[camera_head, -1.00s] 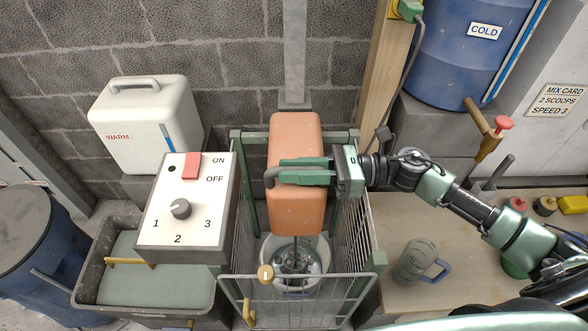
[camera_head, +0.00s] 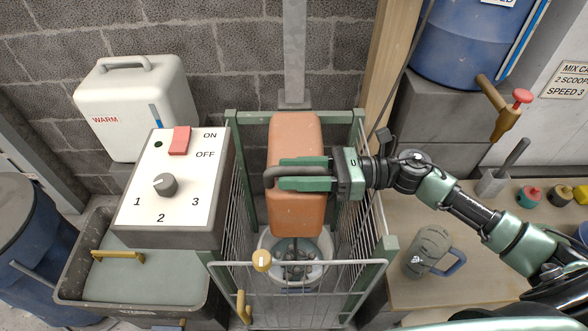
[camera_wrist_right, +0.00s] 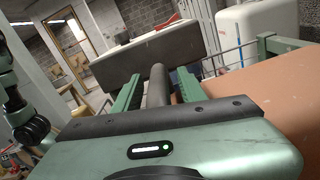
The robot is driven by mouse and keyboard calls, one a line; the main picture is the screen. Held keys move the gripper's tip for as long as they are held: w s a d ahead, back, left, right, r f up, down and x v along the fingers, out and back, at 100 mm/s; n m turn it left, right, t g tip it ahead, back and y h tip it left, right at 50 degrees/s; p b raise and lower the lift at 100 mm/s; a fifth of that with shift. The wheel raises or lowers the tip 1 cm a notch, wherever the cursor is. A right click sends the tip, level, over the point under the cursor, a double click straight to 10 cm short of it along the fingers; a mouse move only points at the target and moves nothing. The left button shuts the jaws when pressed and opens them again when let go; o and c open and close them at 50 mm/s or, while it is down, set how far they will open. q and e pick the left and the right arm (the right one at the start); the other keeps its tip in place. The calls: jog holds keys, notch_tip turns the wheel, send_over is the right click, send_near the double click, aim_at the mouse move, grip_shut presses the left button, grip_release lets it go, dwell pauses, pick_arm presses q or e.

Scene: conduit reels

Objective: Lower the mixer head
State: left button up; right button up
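The mixer head (camera_head: 296,213) is an orange-brown block at the middle of the head view, above a pale bowl (camera_head: 325,245). Its beater hangs into the bowl. A dark grey handle (camera_head: 270,178) loops out at its left side and also shows in the right wrist view (camera_wrist_right: 157,85). The finger contact is partly hidden. My left gripper is not in view.
A green-posted wire cage (camera_head: 300,265) surrounds the bowl. A control box (camera_head: 168,190) with a red switch and a dial stands to its left, a white WARM tank (camera_head: 140,105) behind. A mug (camera_head: 427,250) stands on the bench to the right.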

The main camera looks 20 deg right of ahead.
jog(key=shift+r, duration=0.15)
notch_tip(320, 180, up, 20)
jog(key=shift+b, duration=0.4)
